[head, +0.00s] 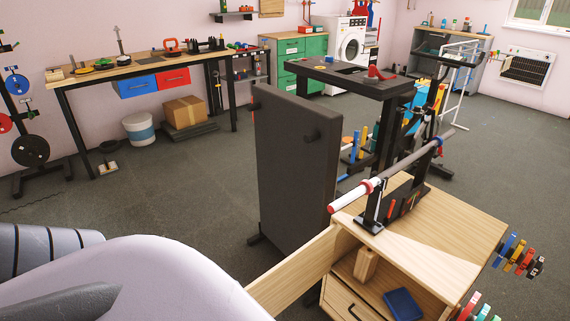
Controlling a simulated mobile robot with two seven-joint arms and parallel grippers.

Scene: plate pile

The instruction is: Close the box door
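A light wooden box (455,240) stands at the lower right. Its door (298,268) is a wooden panel that swings out from the box's left side toward the lower left, so the box is open. The near end of the door is hidden behind a pale rounded part of my body. Inside the box I see a small wooden block (366,265), a blue item (403,304) and a drawer front with a dark handle (353,312). Neither of my grippers shows in the head view.
A dark upright panel (290,150) stands just behind the door. A bar with red and white ends (395,170) lies across a stand above the box. Coloured clamps (518,257) hang on the box's right side. The floor (180,195) at left is mostly clear.

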